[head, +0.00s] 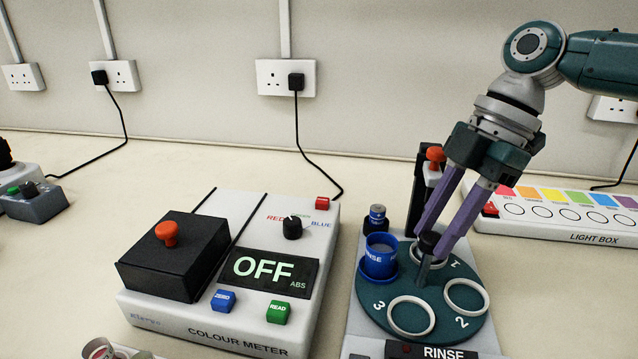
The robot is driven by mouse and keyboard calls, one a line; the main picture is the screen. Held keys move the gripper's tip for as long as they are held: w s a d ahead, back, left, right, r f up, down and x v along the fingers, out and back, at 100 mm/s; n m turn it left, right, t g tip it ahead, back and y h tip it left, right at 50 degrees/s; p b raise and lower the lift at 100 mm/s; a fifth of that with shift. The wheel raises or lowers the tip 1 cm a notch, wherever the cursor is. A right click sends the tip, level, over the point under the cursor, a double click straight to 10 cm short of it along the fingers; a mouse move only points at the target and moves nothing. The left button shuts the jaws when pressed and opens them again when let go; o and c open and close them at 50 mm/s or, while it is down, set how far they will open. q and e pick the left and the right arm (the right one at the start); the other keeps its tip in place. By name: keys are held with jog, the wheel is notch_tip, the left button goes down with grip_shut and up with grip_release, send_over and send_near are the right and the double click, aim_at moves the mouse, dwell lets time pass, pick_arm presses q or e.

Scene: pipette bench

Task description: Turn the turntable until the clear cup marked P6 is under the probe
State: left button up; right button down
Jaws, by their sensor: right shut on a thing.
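The green turntable (447,322) stands at the right of the bench, with the numbers 1, 2 and 3 on it. A blue cup marked RINSE (380,257) is at its left side. Pale rings (411,332) mark other places; I cannot tell whether clear cups sit in them. No P6 mark is readable. My right gripper (431,242) is shut on the dark knob (428,239) at the turntable's middle. A black post with an orange knob (435,154) stands behind, probably the probe's stand; the probe tip is not clear. My left gripper is out of view.
A colour meter (190,325) reading OFF stands left of the turntable. A light box (560,228) lies at the right back. A display (440,352) at the front reads RINSE. Clear containers (98,349) show at bottom left.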

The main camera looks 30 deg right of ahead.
dwell(0.4)
jog(key=c, duration=0.5)
grip_release()
jog(key=shift+c, duration=0.2)
